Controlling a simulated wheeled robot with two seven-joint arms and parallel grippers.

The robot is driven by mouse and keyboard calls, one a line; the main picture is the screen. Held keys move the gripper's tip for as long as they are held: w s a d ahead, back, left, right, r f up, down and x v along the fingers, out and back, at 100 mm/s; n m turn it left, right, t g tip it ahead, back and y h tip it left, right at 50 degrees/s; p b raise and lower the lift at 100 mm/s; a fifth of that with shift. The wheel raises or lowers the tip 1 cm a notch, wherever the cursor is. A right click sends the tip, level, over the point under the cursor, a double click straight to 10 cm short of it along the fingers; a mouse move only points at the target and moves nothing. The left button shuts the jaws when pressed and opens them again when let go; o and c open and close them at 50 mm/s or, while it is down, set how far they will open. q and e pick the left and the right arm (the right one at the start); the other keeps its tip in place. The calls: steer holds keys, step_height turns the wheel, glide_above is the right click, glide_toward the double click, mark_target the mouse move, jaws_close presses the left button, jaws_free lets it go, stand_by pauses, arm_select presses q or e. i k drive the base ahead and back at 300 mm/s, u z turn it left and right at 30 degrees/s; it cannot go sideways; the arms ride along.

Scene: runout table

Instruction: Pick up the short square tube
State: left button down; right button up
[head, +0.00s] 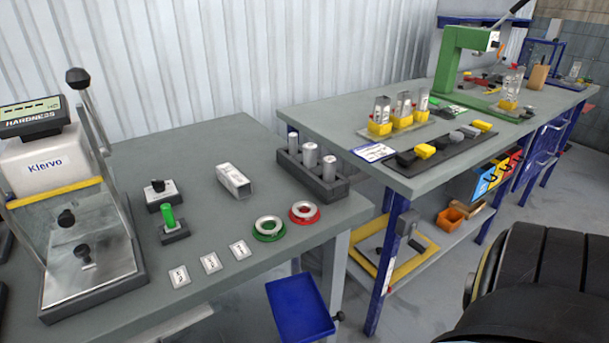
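The short square tube (235,181) is a silvery, square-section piece lying on its side on the grey table (215,140). Its open end faces the front right, and dark marks show on its side. It lies apart from its neighbours, left of a dark block holding several grey cylinders and behind a green ring. Nothing touches or covers it. Neither of my grippers is in view.
A Klervo hardness tester (60,165) stands at left. Near the tube are the dark block (312,182), green ring (268,229), red ring (304,212), green-pegged block (172,229) and black-knobbed block (161,195). A blue tray (300,308) sits below the table's right edge.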

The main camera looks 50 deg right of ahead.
mark_target(237, 184)
steer(key=u, duration=1.35)
steer(key=k, duration=1.35)
steer(key=z, duration=1.65)
steer(key=i, duration=0.5)
steer(key=z, duration=0.15)
